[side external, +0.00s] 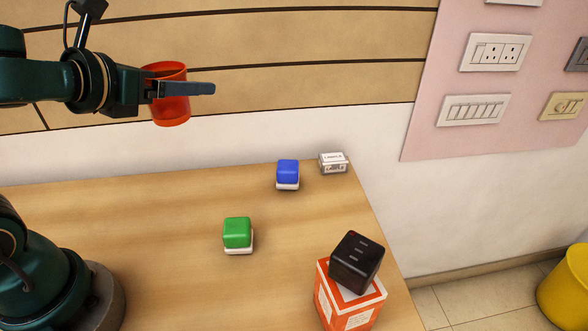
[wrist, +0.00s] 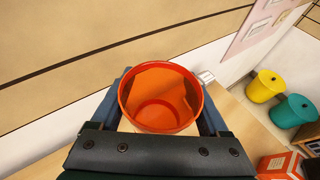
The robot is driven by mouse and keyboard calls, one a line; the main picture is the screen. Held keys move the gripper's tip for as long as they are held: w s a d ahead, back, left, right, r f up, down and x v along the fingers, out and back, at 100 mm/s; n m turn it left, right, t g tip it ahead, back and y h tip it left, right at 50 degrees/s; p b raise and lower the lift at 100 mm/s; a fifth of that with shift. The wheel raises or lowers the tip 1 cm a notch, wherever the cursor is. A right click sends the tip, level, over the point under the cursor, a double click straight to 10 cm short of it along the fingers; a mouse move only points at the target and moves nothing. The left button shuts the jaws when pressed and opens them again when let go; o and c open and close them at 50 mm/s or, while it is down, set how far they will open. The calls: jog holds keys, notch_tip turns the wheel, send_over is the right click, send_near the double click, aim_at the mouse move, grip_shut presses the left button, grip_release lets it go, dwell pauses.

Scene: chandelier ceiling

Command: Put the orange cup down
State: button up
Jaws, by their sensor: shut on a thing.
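The orange cup (side external: 170,108) is held in the air, well above the table (side external: 150,225), at the upper left of the side view. My gripper (side external: 185,89) is shut on it, with a finger along the cup's side. In the wrist view the cup (wrist: 160,98) is seen from above, its open mouth facing the camera and its inside looking empty. The gripper's fingers (wrist: 160,100) lie on either side of it. In the side view the cup looks about upright, partly hidden by the near finger.
On the table are a green block (side external: 237,232) and a blue block (side external: 288,171), each on a white base, and a small white box (side external: 333,163). A black cube (side external: 356,262) sits on an orange-white box (side external: 345,305) at the front right.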

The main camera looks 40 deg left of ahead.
jog(key=w+d+f+m+g+h, duration=0.2)
jog(key=w+d+m+h, duration=0.5)
jog(key=d+m+h, duration=0.15)
jog(key=d+f+m+g+h, duration=0.2)
jog(key=d+f, duration=0.2)
jog(key=d+f+m+g+h, duration=0.2)
jog(key=d+f, duration=0.3)
jog(key=d+f+m+g+h, duration=0.2)
jog(key=d+f, duration=0.2)
jog(key=f, duration=0.1)
jog(key=shift+d+f+m, duration=0.2)
jog(key=shift+d+m, duration=0.05)
jog(key=shift+m, duration=0.1)
jog(key=shift+f, duration=1.95)
jog(key=shift+f, duration=0.1)
jog(key=o, duration=1.2)
jog(key=shift+o, duration=0.2)
